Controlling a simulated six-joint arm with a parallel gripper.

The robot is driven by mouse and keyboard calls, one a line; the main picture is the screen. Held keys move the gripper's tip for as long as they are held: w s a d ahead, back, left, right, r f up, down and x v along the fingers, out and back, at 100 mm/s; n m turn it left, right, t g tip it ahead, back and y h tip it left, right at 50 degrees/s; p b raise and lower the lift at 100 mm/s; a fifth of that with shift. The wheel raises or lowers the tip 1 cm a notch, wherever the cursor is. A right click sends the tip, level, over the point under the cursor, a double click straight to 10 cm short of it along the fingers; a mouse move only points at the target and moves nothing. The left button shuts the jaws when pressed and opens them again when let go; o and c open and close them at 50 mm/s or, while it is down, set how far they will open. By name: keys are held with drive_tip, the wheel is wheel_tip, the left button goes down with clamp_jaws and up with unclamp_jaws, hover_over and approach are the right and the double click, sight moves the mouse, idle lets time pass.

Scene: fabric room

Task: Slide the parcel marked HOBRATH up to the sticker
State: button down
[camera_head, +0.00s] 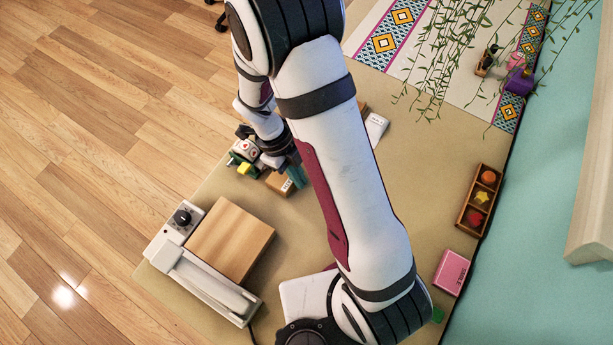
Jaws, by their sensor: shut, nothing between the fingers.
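My gripper (292,164) is low over the middle of the table, its fingers shut and partly hidden by my arm. A small brown cardboard parcel (277,184) with a white label lies just below it in the picture. I cannot tell whether the fingers touch it. A white parcel (376,127) lies to the right of my arm, beside a partly hidden brown piece (362,106). A pink parcel (450,272) with dark print lies near the right edge. No name is legible here. A small green patch (438,314) shows beside my arm; I cannot tell if it is the sticker.
A white appliance (205,283) with a black knob and a wooden board (232,240) stand at the lower left. Small coloured items (243,158) lie left of the gripper. A wooden tray (482,183) holds coloured pieces. Vines (440,50) hang at the top right.

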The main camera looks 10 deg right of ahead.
drive_tip(key=shift+w+a, duration=1.25)
drive_tip(key=shift+w, duration=0.05)
drive_tip(key=s+d, duration=0.1)
drive_tip(key=s+d+r, duration=0.1)
drive_tip(key=d, duration=0.1)
drive_tip(key=shift+s+r, duration=0.1)
drive_tip(key=shift+s, duration=0.3)
drive_tip(key=v, duration=0.8)
drive_tip(key=shift+a+r, duration=0.2)
drive_tip(key=shift+r, duration=0.15)
drive_tip(key=c, duration=1.6)
unclamp_jaws()
